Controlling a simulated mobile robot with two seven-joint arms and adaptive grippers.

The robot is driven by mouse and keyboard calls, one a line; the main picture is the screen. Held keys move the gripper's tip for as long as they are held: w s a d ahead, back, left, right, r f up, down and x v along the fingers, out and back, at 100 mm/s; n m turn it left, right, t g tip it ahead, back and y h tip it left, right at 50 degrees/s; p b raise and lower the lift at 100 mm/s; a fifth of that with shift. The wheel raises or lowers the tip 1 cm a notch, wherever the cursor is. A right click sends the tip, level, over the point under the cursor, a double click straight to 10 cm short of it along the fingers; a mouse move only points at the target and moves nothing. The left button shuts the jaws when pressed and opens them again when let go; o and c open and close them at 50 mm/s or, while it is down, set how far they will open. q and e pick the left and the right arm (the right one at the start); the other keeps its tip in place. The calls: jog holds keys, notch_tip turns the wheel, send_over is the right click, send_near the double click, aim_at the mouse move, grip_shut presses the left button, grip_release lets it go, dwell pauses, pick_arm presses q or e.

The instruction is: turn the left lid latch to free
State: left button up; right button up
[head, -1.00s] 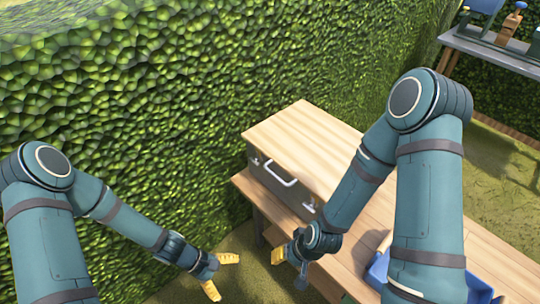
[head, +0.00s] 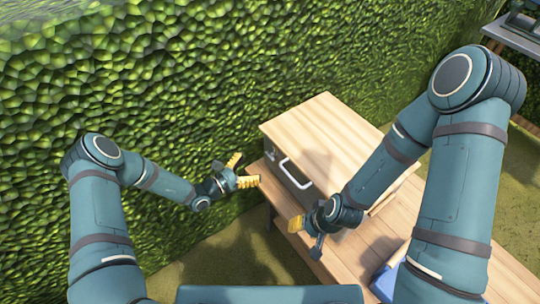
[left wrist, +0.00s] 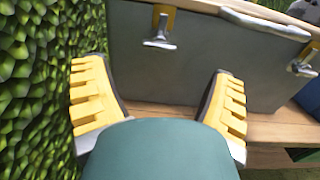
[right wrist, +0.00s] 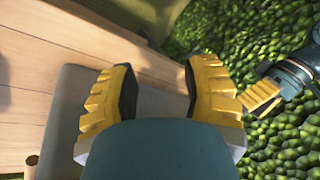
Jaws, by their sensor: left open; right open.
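A box with a pale wooden lid (head: 325,140) and a grey front stands on the wooden table by the hedge. Its front (left wrist: 190,75) fills the upper left wrist view. The left lid latch (left wrist: 161,30), a grey T-shaped piece on a yellow mount, is upper middle there. The right lid latch (left wrist: 304,62) is at the right edge. A pale handle (head: 297,173) lies between them. My left gripper (head: 243,171) is open and empty, in front of the box's left end, apart from the latch. My right gripper (right wrist: 163,68) is open and empty near the box's right end.
The hedge (head: 150,70) rises close behind and left of my left gripper. The wooden table (head: 400,225) extends to the right, with a blue object (head: 384,281) partly hidden by my right arm. Another table (head: 515,38) stands at the far right.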

aim_at(268, 156)
pick_arm(q)
jog(key=x, duration=0.8)
jog(key=shift+w+d+b, duration=0.1)
jog(key=shift+b, duration=0.25)
jog(key=c, duration=1.2)
